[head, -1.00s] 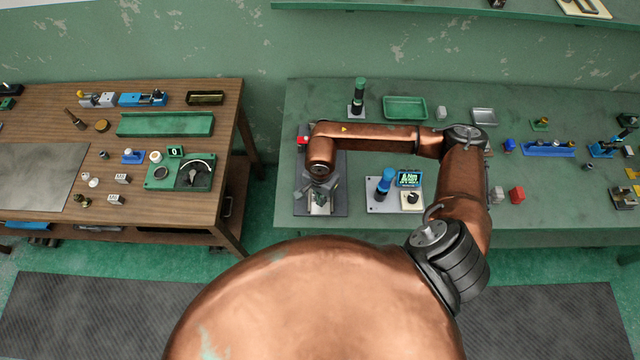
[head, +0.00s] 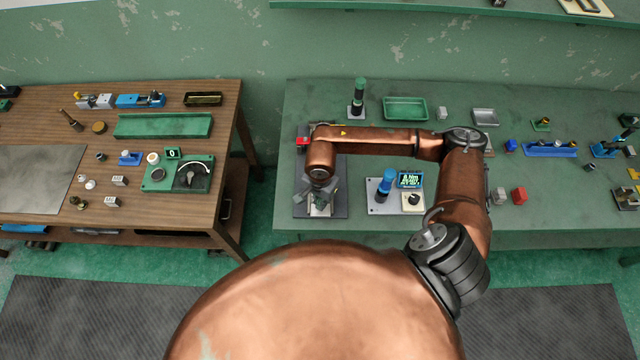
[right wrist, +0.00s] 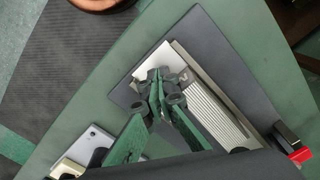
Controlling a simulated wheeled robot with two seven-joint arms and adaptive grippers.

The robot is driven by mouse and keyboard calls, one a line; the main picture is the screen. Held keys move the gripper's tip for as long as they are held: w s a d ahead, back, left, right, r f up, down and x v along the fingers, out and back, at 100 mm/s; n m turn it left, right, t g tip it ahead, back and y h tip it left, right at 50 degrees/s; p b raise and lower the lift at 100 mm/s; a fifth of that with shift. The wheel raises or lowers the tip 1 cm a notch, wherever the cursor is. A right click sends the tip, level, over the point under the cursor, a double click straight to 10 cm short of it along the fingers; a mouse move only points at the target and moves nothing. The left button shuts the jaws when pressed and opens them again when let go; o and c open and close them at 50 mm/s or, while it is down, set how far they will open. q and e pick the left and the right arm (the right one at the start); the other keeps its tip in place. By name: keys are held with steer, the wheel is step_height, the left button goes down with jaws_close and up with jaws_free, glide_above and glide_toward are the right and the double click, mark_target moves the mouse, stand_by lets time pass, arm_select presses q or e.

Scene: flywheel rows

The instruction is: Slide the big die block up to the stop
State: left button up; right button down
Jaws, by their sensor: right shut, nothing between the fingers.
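A dark base plate (head: 335,200) lies near the left end of the green bench and carries a pale, ribbed metal bed (right wrist: 212,108). A smooth pale metal piece (right wrist: 152,64) sits at one end of the ribs; I cannot tell whether it is the big die block. My right gripper (head: 320,200) is low over the near part of the plate. In the right wrist view its shut, empty fingertips (right wrist: 162,84) cover part of the pale piece; contact is unclear. A red and black part (head: 303,140) stands at the plate's far end; whether it is the stop is unclear. My left gripper is out of view.
Right of the plate stands a blue-handled tool on a grey panel (head: 376,208) with a small display (head: 410,179). A green tray (head: 405,108) lies behind my forearm. A wooden table (head: 60,120) stands apart at left.

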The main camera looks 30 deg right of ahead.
steer(key=shift+w, duration=0.1)
stand_by(0.5)
steer(key=shift+w+d+b, duration=0.6)
steer(key=shift+w, duration=0.35)
steer(key=shift+w+d+b, duration=0.6)
steer(key=shift+w, duration=0.3)
steer(key=shift+w+d+b, duration=0.6)
steer(key=shift+w, duration=0.35)
steer(key=shift+w+d+b, duration=1.05)
steer(key=shift+w+b, duration=0.1)
steer(key=shift+w, duration=0.6)
steer(key=shift+w+d+b, duration=1.1)
steer(key=shift+w+b, duration=0.1)
steer(key=shift+w, duration=0.5)
steer(key=shift+w+d+b, duration=1.05)
steer(key=shift+w+b, duration=0.1)
steer(key=shift+w, duration=0.6)
steer(key=shift+r, duration=0.15)
steer(key=shift+s+a, duration=0.1)
steer(key=shift+s+a, duration=0.15)
steer(key=shift+s, duration=0.2)
steer(key=shift+s+a+p, duration=0.5)
steer(key=shift+s+a, duration=0.1)
steer(key=shift+s, duration=0.3)
step_height(320, 180, up, 8)
steer(key=p, duration=0.3)
steer(key=shift+p, duration=0.3)
